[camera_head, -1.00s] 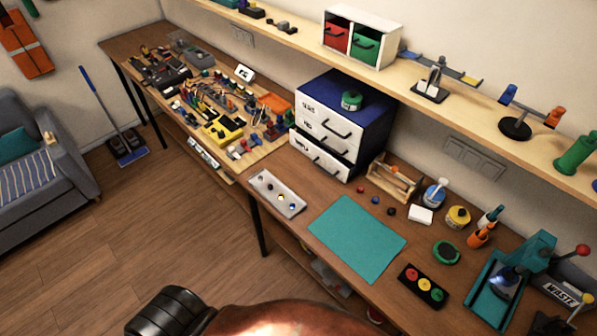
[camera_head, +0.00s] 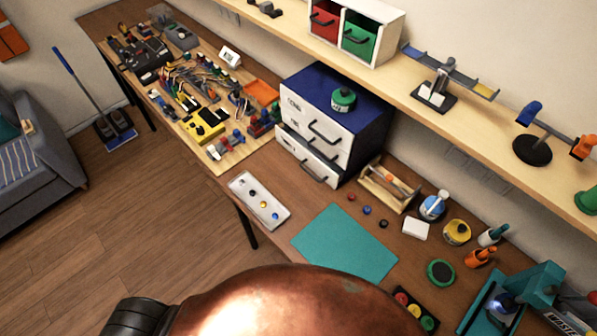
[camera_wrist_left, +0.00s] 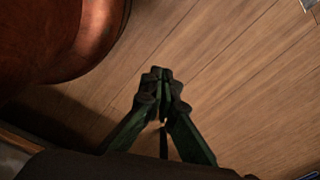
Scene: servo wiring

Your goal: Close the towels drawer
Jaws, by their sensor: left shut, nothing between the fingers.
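The drawer cabinet (camera_head: 362,128) is blue with white drawer fronts and dark bar handles, and stands on the bench in the head view. Its lowest drawer (camera_head: 310,167) sticks out a little, with a dark gap above its front. The upper drawer front (camera_head: 308,118) appears flush. The labels are too small to read surely, so I cannot tell which is the towels drawer. My left gripper (camera_wrist_left: 164,74) shows in the left wrist view, fingers together and empty, above the wooden floor and away from the cabinet. My right gripper is not in view.
A green-topped round container (camera_head: 343,99) stands on the cabinet. A white tray (camera_head: 247,187) with small parts and a teal mat (camera_head: 345,243) lie in front. A wooden toolbox (camera_head: 388,185) stands to the right.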

